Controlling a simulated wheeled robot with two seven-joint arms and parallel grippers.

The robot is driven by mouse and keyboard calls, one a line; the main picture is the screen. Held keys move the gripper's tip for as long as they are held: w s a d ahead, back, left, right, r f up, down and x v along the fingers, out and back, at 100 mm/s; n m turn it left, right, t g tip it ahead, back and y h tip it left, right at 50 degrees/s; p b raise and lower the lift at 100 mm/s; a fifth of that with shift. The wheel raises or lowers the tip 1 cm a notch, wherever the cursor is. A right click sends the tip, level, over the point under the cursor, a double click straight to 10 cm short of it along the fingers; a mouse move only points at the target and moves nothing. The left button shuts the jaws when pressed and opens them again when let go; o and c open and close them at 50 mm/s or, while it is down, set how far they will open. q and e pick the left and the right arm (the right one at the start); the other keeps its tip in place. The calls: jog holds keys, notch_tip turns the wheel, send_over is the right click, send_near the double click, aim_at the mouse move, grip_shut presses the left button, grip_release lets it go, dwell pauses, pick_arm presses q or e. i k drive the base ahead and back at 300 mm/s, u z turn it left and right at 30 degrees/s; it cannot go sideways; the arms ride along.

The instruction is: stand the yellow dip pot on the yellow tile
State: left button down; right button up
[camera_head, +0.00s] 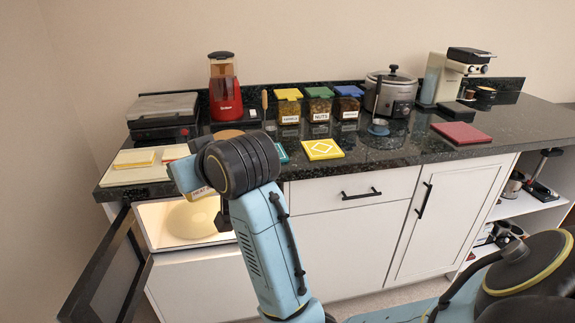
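The yellow tile (323,149), with a white diamond outline, lies flat near the front edge of the dark counter, and its top is bare. I cannot make out the yellow dip pot; my arm covers part of the counter and of the lit, open compartment below. My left arm rises through the middle of the view and bends over the counter edge. My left gripper (222,217) appears as a small dark shape before the compartment opening. Its fingers are mostly hidden, so its opening and any hold are unclear. My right gripper is out of view.
The open compartment (147,226) has a pale round plate (192,220) inside; its dark door (108,265) swings out at left. A teal tile (282,154) is partly hidden beside the yellow one. Lidded jars (320,104) and a cooker (392,93) stand behind. A red tile (461,134) lies right.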

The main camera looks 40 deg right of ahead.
aim_at(322, 147)
jog(key=z, duration=0.15)
jog(key=k, duration=0.15)
jog(key=z, duration=0.25)
jog(key=i, duration=0.9)
jog(key=z, duration=0.9)
